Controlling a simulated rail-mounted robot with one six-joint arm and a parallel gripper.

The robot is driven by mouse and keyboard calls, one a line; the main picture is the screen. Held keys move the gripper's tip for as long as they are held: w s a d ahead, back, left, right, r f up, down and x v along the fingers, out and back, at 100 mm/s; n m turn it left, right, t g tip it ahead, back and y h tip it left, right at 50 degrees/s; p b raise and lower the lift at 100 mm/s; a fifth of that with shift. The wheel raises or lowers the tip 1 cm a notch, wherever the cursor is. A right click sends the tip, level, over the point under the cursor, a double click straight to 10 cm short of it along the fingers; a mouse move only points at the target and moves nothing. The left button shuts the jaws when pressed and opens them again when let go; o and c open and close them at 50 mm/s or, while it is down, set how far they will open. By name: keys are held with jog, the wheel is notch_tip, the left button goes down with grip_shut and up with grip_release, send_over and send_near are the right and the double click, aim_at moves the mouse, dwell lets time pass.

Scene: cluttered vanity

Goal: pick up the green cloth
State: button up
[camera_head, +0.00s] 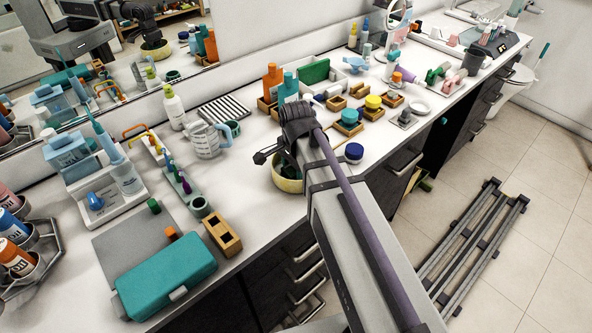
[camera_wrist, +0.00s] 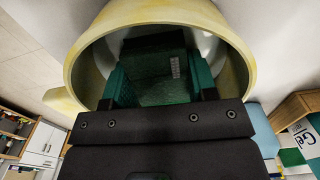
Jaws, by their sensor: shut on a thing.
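The green cloth (camera_wrist: 165,90) shows in the wrist view as a dark green textured piece inside the mouth of a yellow bowl (camera_wrist: 240,42). My gripper (camera_wrist: 158,76) reaches into the bowl and is shut on the cloth; its dark body hides the lower part of the bowl. In the head view the yellow bowl (camera_head: 289,186) stands near the front edge of the counter, partly behind my arm.
A teal case (camera_head: 165,275) and a wooden two-hole block (camera_head: 222,236) lie left of the bowl. A measuring jug (camera_head: 205,140) stands behind it. A blue-lidded jar (camera_head: 354,152) and several small wooden trays are to the right. A mirror runs along the back.

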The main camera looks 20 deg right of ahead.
notch_tip(320, 180, up, 10)
jog(key=p, duration=1)
jog(key=shift+r, duration=0.2)
jog(key=shift+f, duration=0.15)
jog(key=o, duration=0.4)
jog(key=c, duration=0.3)
